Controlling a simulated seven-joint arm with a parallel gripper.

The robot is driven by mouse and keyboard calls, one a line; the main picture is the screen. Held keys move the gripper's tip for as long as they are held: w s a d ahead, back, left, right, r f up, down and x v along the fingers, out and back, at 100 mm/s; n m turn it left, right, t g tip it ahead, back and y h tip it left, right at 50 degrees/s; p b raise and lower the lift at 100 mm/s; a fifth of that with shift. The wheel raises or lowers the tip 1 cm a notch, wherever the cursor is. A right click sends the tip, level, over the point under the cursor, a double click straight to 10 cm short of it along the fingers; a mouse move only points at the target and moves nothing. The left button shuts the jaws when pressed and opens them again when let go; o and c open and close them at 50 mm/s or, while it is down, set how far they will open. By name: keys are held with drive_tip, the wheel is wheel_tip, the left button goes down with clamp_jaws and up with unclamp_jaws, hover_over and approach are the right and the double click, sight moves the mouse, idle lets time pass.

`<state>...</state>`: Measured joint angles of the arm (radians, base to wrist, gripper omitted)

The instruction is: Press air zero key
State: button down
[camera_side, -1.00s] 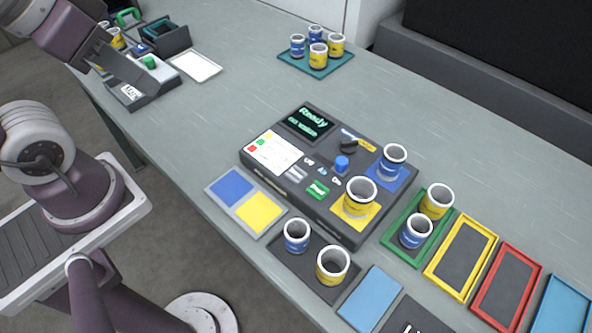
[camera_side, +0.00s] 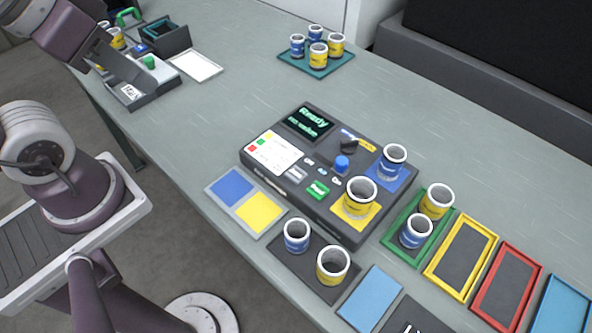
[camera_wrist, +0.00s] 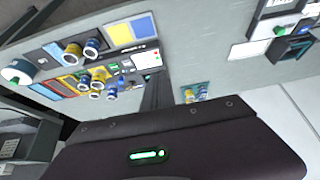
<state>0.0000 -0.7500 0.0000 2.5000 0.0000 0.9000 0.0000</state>
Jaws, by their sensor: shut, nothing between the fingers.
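A dark instrument (camera_side: 318,215) sits mid-table in the side view, its screen (camera_side: 309,123) showing green "Ready" text. A row of small keys (camera_side: 322,171) lies on its top beside a larger green key (camera_side: 318,190). The lettering on the small keys is too small to tell which is air zero. The instrument also shows, small, in the wrist view (camera_wrist: 128,66). My gripper (camera_side: 146,80) is shut and empty at the upper left of the side view, close to a grey box with a green knob (camera_side: 149,62), well away from the instrument. Whether it touches the box I cannot tell.
A blue cup (camera_side: 391,161) and a yellow cup (camera_side: 359,196) stand on the instrument's right side. Two cups (camera_side: 332,266) stand in front of it. Coloured trays (camera_side: 461,256) line the right. A teal tray of cups (camera_side: 288,58) stands behind. The table between is clear.

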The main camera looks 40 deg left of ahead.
idle(0.8)
drive_tip(key=m+g+y, duration=0.3)
drive_tip(key=m+y, duration=0.6)
drive_tip(key=m, duration=0.4)
hover_over(299, 177)
wheel_tip(299, 177, down, 12)
drive_tip(key=r, duration=0.1)
drive_tip(key=shift+f, duration=0.25)
drive_tip(key=shift+f, duration=4.4)
drive_tip(key=shift+f, duration=0.1)
drive_tip(key=shift+f, duration=0.3)
